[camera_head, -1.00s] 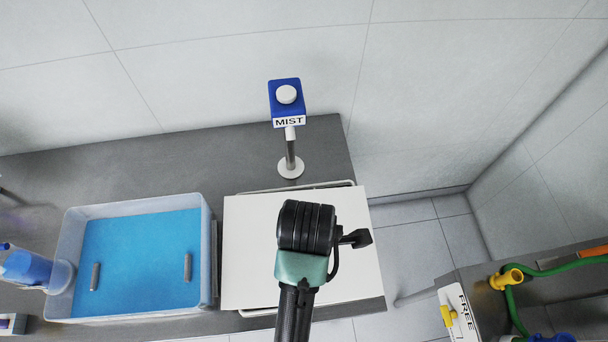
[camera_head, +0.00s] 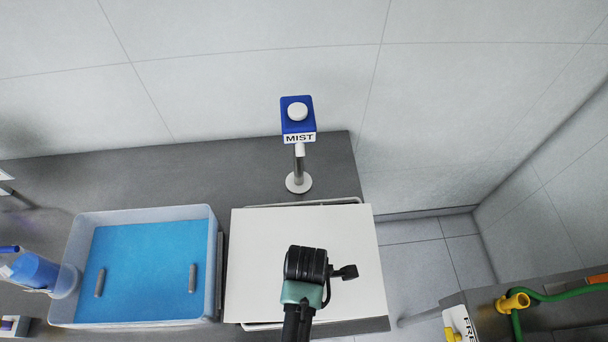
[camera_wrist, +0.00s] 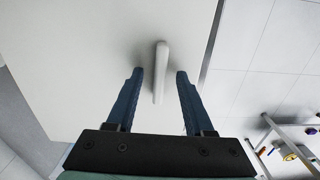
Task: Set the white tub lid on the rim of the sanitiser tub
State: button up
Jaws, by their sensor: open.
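The white tub lid (camera_head: 265,240) lies flat at the right end of the grey counter, beside the sanitiser tub (camera_head: 145,214). The tub is a pale translucent box with blue inside; its top is uncovered. My gripper (camera_head: 307,265) is over the right front part of the lid; its fingers are hidden in the head view. In the wrist view the lid (camera_wrist: 90,50) has an upright pale handle (camera_wrist: 161,65). My open gripper (camera_wrist: 160,75) has one blue finger on each side of it, with gaps showing. I cannot tell how far the fingers are above the lid.
Two grey bars show inside the tub. A blue bottle (camera_head: 35,270) is at its left. A metal bar frame (camera_head: 320,203) edges the lid. Another bench (camera_head: 560,310) with hoses stands at right.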

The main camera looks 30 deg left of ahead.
jog(key=shift+f, duration=0.25)
grip_shut()
dwell(1.3)
